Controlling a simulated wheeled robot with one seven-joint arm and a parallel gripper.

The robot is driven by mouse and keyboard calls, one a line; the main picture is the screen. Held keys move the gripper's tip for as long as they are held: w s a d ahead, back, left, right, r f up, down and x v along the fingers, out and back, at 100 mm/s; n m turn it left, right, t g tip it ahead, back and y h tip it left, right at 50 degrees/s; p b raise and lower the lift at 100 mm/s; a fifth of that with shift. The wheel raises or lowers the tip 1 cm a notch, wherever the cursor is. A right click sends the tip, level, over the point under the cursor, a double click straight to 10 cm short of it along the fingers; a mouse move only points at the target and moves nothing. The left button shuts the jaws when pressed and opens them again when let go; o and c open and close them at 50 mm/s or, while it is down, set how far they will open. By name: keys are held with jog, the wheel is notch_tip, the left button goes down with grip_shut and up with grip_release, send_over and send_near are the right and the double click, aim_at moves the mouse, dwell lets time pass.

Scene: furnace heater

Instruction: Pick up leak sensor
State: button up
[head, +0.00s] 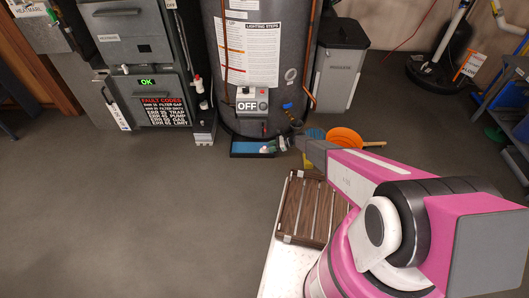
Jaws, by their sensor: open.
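A small pale object (264,149), which looks like the leak sensor, is at the shallow dark pan (236,155) with a blue inside, at the foot of the grey water heater. It is too small to make out in detail. My arm reaches from the lower right toward the pan. My gripper (282,143) is at the pan's right end, just right of the pale object. Its fingers are tiny here, and I cannot tell whether they touch the object. The gripper is open.
The water heater (262,55) stands behind the pan, with pipes and a valve low on its right. The furnace (140,60) is to the left. An orange bucket-like thing (343,138) lies right of my gripper. The floor (130,215) at front left is clear.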

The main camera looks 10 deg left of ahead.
aim_at(267, 150)
jog(key=x, duration=0.3)
jog(key=shift+a, duration=0.15)
jog(key=c, duration=0.7)
